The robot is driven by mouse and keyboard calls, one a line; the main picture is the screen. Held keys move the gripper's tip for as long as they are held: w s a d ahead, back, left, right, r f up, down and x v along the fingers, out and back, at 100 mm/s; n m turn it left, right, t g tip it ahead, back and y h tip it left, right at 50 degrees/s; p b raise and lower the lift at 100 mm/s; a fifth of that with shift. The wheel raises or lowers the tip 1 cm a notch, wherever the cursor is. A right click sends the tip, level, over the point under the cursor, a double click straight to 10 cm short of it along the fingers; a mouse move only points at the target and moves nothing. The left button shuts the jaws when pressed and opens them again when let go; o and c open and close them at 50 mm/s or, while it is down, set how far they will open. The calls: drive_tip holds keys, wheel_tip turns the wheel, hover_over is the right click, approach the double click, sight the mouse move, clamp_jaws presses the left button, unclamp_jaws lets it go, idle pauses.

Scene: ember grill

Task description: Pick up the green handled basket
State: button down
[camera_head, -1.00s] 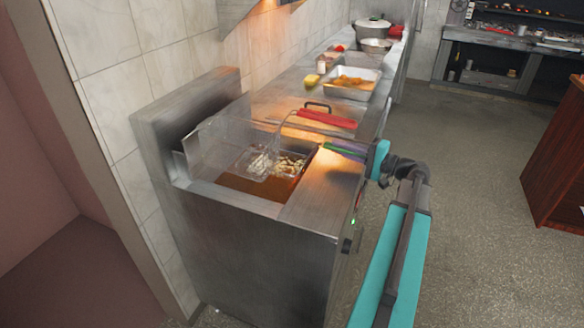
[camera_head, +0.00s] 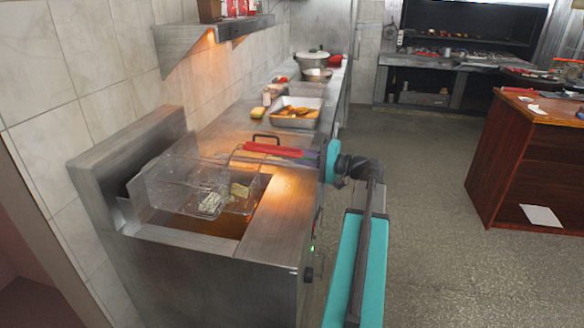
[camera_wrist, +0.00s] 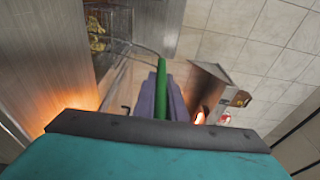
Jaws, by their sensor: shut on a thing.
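The green handled basket (camera_head: 180,184) is a wire mesh basket, tilted in the picture and raised above the oil of the fryer (camera_head: 225,272). Some pale food shows in or through its mesh. Its green handle (camera_wrist: 161,78) lies between the purple fingers of my gripper (camera_wrist: 160,96) in the wrist view. My gripper (camera_head: 306,160) is shut on this handle, which is mostly hidden in the head view. A second basket with a red handle (camera_head: 272,150) sits behind, with food in it over the oil.
The fryer's raised back (camera_head: 125,150) and the tiled wall stand at left. A metal tray of food (camera_head: 297,113), a yellow item (camera_head: 257,113) and pots (camera_head: 312,57) line the counter beyond. Open floor lies right, before a wooden counter (camera_head: 510,165).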

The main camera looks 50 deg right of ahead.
wheel_tip(320, 180, up, 20)
drive_tip(key=b, duration=0.1)
idle(0.5)
idle(0.6)
